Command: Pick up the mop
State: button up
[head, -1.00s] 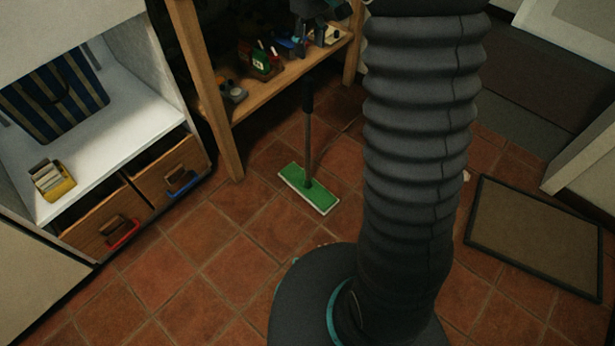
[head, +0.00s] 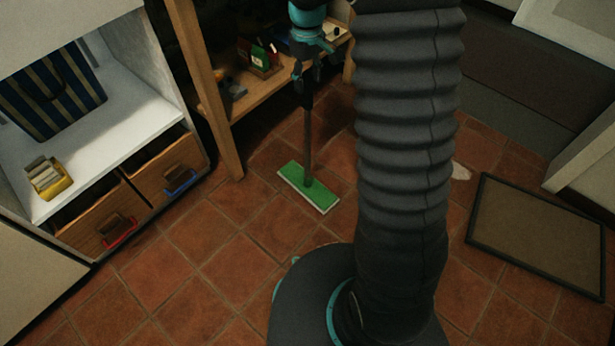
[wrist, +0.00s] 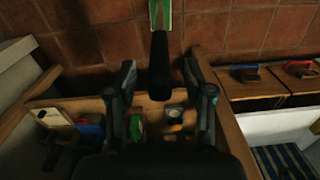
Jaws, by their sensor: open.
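The mop (head: 307,150) stands upright on the tiled floor in front of the wooden shelf, with a flat green head (head: 309,188) edged in white and a thin handle with a dark grip. My gripper (head: 306,80) is at the top of the handle in the head view. In the wrist view the open fingers of my gripper (wrist: 165,85) stand to both sides of the mop's dark grip (wrist: 160,68), with gaps on each side. The green head also shows at the top of the wrist view. The lower end of the grip is hidden from above.
A wooden shelf (head: 262,85) with small items stands close behind the mop, its post (head: 218,130) to the left. A white cabinet (head: 120,120) with drawers is at left. A framed mat (head: 540,235) lies at right. Tiles around the mop head are clear.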

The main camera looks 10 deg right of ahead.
grip_shut()
jog(key=shift+r, duration=0.15)
